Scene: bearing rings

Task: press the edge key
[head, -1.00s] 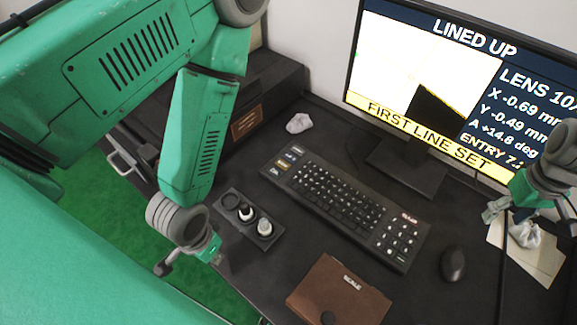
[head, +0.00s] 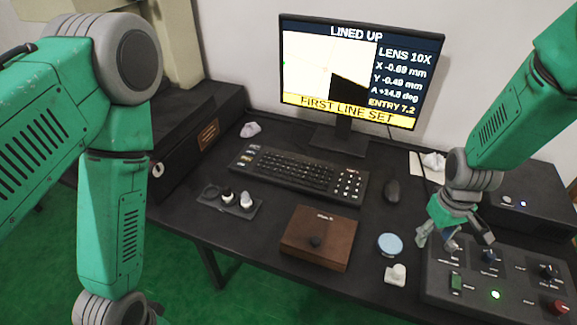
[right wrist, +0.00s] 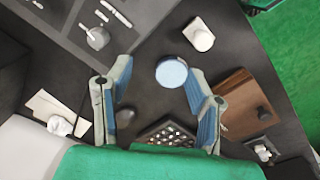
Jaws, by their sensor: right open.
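The black keyboard (head: 295,176) lies on the dark desk in front of the monitor (head: 358,72). A few larger labelled keys (head: 248,156) stand at its left end, one with a yellow label. Their lettering is too small to read, so I cannot tell which one is the edge key. My right gripper (head: 455,240) is open and empty, above the control box and well right of the keyboard. In the right wrist view its fingers (right wrist: 160,72) are spread, with part of the keyboard (right wrist: 168,133) beyond them. My left arm is at the left; its gripper is out of view.
The monitor reads LINED UP and FIRST LINE SET. A mouse (head: 392,191), wooden box (head: 318,237), pale blue disc (head: 390,245), small white piece (head: 396,275) and knob tray (head: 230,201) lie around the keyboard. The control box (head: 500,280) is at the right.

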